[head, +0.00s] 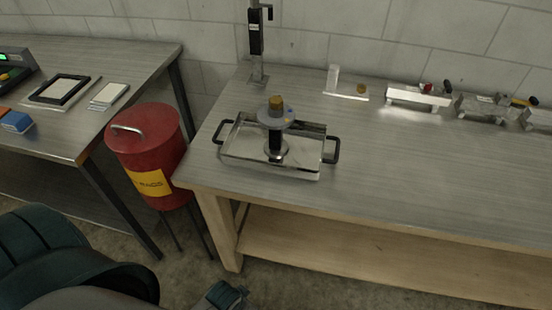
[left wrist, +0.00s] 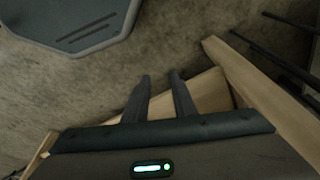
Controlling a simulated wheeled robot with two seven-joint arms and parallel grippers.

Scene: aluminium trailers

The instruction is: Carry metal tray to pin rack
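The metal tray (head: 300,167), shallow and silvery with a black handle at each end, sits on the right-hand bench near its left front corner. On it stands a black post with a round foot, a grey disc (head: 289,122) and a brass-coloured top. My left gripper (left wrist: 160,75) has its two dark fingers apart with nothing between them; its wrist view shows the floor and wooden bench frame, not the tray. A teal part of mine shows at the bottom edge in the head view, below the bench. My right gripper is in neither view. I cannot identify a pin rack.
The steel-topped bench (head: 420,180) has free room right of the tray. Behind stand an upright instrument (head: 256,40) and several small metal fixtures (head: 418,96). A red bin (head: 148,150) fills the gap beside the left bench (head: 110,60).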

